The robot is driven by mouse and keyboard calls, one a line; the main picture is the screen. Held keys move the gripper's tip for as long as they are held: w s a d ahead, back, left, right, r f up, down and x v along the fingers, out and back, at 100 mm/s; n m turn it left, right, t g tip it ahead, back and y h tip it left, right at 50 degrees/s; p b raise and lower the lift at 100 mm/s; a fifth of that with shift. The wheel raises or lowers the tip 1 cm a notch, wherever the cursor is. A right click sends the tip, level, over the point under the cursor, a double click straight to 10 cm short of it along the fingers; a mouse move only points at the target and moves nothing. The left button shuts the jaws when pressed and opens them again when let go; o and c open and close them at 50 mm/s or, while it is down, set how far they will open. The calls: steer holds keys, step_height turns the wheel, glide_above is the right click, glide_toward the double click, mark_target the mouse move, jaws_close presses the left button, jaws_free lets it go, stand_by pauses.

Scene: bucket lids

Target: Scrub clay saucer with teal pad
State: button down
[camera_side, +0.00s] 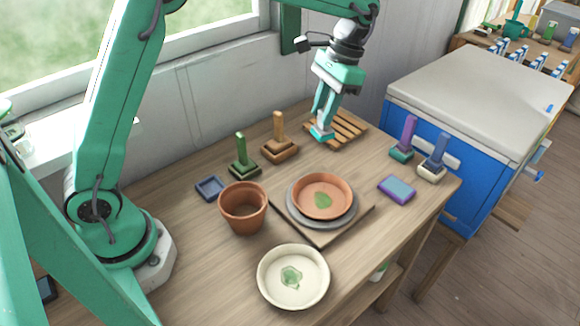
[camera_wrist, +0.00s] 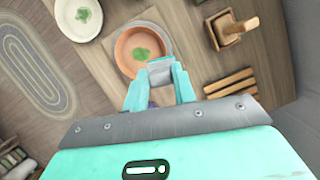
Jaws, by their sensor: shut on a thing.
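The clay saucer (camera_side: 340,187) is terracotta with a green patch inside. It sits on a grey round dish (camera_side: 318,222) on a square wooden board (camera_side: 352,222); the saucer also shows in the wrist view (camera_wrist: 123,50). My gripper (camera_side: 322,126) is shut on the teal pad (camera_side: 321,135), which has a pale layer. It holds the pad at the near left end of a slatted wooden rack (camera_side: 349,127), behind the saucer and apart from it. In the wrist view, the pad shows as a pale block (camera_wrist: 160,71) between the fingertips (camera_wrist: 160,76). I cannot tell whether the pad touches the rack.
A terracotta pot (camera_side: 243,211) and a cream bowl (camera_side: 266,284) with a green patch stand near the saucer. Green (camera_side: 243,167) and brown (camera_side: 279,147) handled blocks stand at left. Purple-handled (camera_side: 403,150) and blue-handled (camera_side: 433,170) blocks and a purple-blue sponge (camera_side: 397,188) are at right.

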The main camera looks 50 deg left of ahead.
steer(key=s+d+f, duration=0.3)
steer(key=s+f, duration=0.1)
steer(key=f, duration=0.3)
steer(key=shift+s+d, duration=0.15)
steer(key=shift+d, duration=0.25)
step_height(320, 180, down, 5)
steer(key=shift+f, duration=0.1)
steer(key=shift+d, duration=0.5)
steer(key=shift+d+y, duration=0.3)
steer(key=shift+d, duration=1)
steer(key=shift+f, duration=0.6)
stand_by(0.8)
